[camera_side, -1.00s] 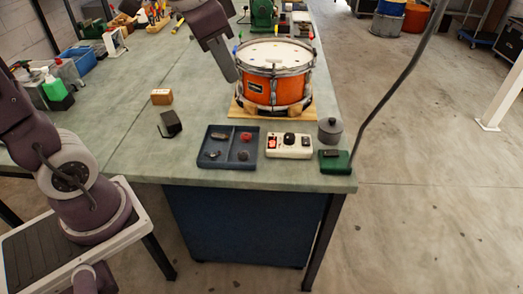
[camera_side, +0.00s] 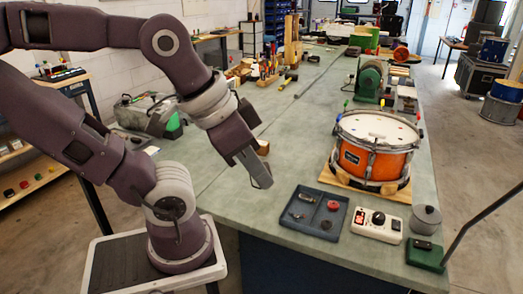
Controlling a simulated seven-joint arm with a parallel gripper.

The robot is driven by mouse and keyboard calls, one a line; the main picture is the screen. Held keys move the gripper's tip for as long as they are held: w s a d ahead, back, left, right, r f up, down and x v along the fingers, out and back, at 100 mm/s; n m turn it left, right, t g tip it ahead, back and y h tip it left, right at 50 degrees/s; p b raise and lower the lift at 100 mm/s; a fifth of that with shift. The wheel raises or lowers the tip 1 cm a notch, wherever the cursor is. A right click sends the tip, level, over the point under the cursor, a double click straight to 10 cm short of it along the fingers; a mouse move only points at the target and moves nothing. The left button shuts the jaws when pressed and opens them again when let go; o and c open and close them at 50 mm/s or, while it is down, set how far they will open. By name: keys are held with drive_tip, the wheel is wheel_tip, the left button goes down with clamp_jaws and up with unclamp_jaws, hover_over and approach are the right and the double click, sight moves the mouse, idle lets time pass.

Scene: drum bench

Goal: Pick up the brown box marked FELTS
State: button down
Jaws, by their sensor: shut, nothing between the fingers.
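A small brown box (camera_side: 263,147) sits on the green bench top, left of the drum. Most of it is hidden behind my gripper, and no marking on it can be read. My gripper (camera_side: 262,179) is shut and empty, pointing down and to the right in front of the box in this view. I cannot tell how far the fingers are from the box or from the bench surface.
An orange snare drum (camera_side: 375,150) stands on a wooden board at right. Nearer the front edge are a blue divided tray (camera_side: 314,212), a white control box (camera_side: 377,222), a grey lidded pot (camera_side: 425,219) and a green block (camera_side: 425,254).

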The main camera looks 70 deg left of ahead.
idle(0.3)
drive_tip(key=shift+c, duration=1.2)
unclamp_jaws()
drive_tip(key=w+a+f+n+t+y, duration=0.25)
drive_tip(key=w+a+n+y, duration=0.35)
drive_tip(key=w+a, duration=1.65)
drive_tip(key=n+y, duration=0.3)
hover_over(264, 150)
drive_tip(key=w+d, duration=0.1)
drive_tip(key=d, duration=0.5)
wheel_tip(264, 150, down, 14)
drive_tip(key=r, duration=0.1)
drive_tip(key=shift+n+t+y, duration=0.3)
drive_tip(key=shift+t+y, duration=0.15)
drive_tip(key=shift+y, duration=0.05)
drive_tip(key=s+a+f, duration=0.2)
drive_tip(key=f, duration=0.1)
drive_tip(key=s+a+f, duration=0.1)
drive_tip(key=s+f, duration=0.1)
drive_tip(key=f, duration=0.1)
drive_tip(key=s+a+f, duration=0.2)
drive_tip(key=f, duration=0.2)
drive_tip(key=shift+s+a, duration=0.15)
drive_tip(key=shift+a, duration=0.15)
drive_tip(key=x, duration=0.6)
drive_tip(key=shift+w+f, duration=0.2)
drive_tip(key=shift+w, duration=0.3)
drive_tip(key=shift+c, duration=0.2)
